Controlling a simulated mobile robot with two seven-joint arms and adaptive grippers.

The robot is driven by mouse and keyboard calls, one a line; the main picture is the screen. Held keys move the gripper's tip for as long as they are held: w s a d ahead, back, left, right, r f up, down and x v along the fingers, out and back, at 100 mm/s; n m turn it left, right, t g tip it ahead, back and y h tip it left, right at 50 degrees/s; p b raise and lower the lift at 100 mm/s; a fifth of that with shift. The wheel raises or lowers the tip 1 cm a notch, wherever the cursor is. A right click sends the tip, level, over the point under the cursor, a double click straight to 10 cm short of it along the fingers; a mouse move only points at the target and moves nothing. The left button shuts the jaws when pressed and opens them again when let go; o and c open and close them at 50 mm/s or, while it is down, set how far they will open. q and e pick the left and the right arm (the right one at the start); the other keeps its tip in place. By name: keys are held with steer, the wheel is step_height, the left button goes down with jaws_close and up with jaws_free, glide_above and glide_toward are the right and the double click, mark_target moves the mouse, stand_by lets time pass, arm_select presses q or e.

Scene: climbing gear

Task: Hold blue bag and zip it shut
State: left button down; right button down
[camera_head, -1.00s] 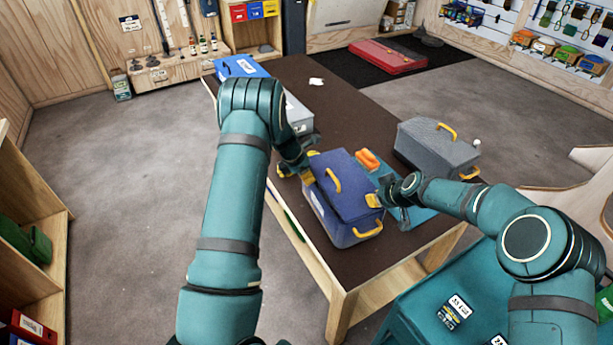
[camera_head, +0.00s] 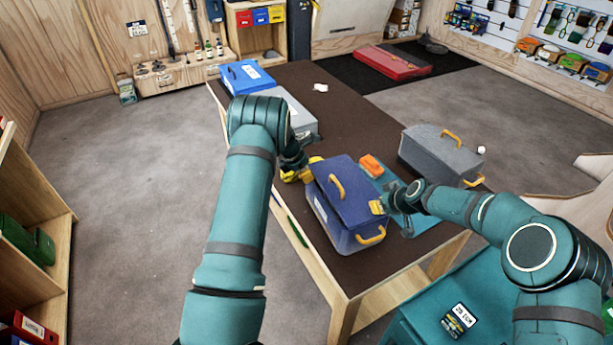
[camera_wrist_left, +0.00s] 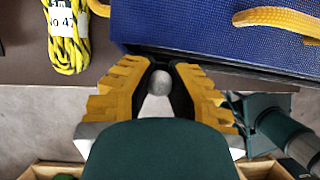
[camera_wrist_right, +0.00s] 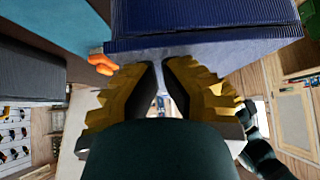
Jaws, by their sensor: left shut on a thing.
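The blue bag (camera_head: 335,225) stands near the table's front end, its lid down, with a yellow handle on top and another on its front. My left gripper (camera_head: 316,163) is at the bag's back left corner. In the left wrist view its yellow fingers (camera_wrist_left: 160,70) close around a small grey ball-shaped pull (camera_wrist_left: 160,80) beside the bag's edge (camera_wrist_left: 215,30). My right gripper (camera_head: 376,207) is at the bag's right side. In the right wrist view its fingertips (camera_wrist_right: 162,66) are close together at the bag's side (camera_wrist_right: 205,45); whether they grip it is unclear.
A grey bag (camera_head: 430,150) with yellow handles stands to the right. An orange item (camera_head: 371,165) lies on a teal mat (camera_head: 425,225). A yellow-black rope coil (camera_wrist_left: 67,38) lies near my left gripper. A blue box (camera_head: 245,77) and grey case (camera_head: 292,112) are at the table's left edge.

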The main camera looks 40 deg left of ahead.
arm_select(q)
steer(key=shift+a+r, duration=0.1)
steer(key=shift+a, duration=0.05)
arm_select(e)
steer(key=shift+s+d+f, duration=0.15)
steer(key=shift+s+f, duration=0.05)
steer(key=shift+f, duration=0.2)
arm_select(q)
steer(key=shift+w+r, duration=0.1)
arm_select(e)
steer(key=shift+w+r, duration=0.2)
steer(key=shift+r, duration=1)
arm_select(q)
steer(key=shift+r+p, duration=0.45)
steer(key=shift+p, duration=0.2)
arm_select(e)
steer(key=shift+r, duration=2.6)
arm_select(q)
steer(key=c, duration=1)
jaws_free()
steer(key=v, duration=1.2)
